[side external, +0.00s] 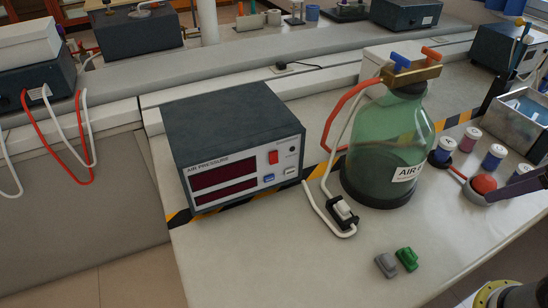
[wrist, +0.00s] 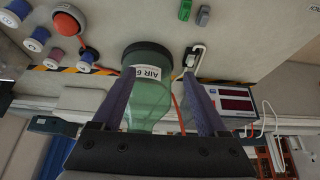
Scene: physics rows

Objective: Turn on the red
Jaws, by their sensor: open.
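The dark AIR PRESSURE box (side external: 235,130) stands on the bench with a small red switch (side external: 273,157) on its white front panel; two dark red displays sit beside it. The box also shows upside down in the wrist view (wrist: 237,101). A red dome button (side external: 484,183) on a grey round base lies at the right; it is at upper left in the wrist view (wrist: 68,23). My gripper (wrist: 160,78) is open, its two purple fingers apart with nothing held. One finger enters the side view at the right edge, near the red dome in the picture; contact cannot be told.
A green glass bottle (side external: 392,150) with red and blue valves stands between box and dome. Small jars (side external: 493,156) and a metal tray (side external: 520,112) are at right. A white plug (side external: 342,212), grey clip (side external: 386,265) and green clip (side external: 407,259) lie in front.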

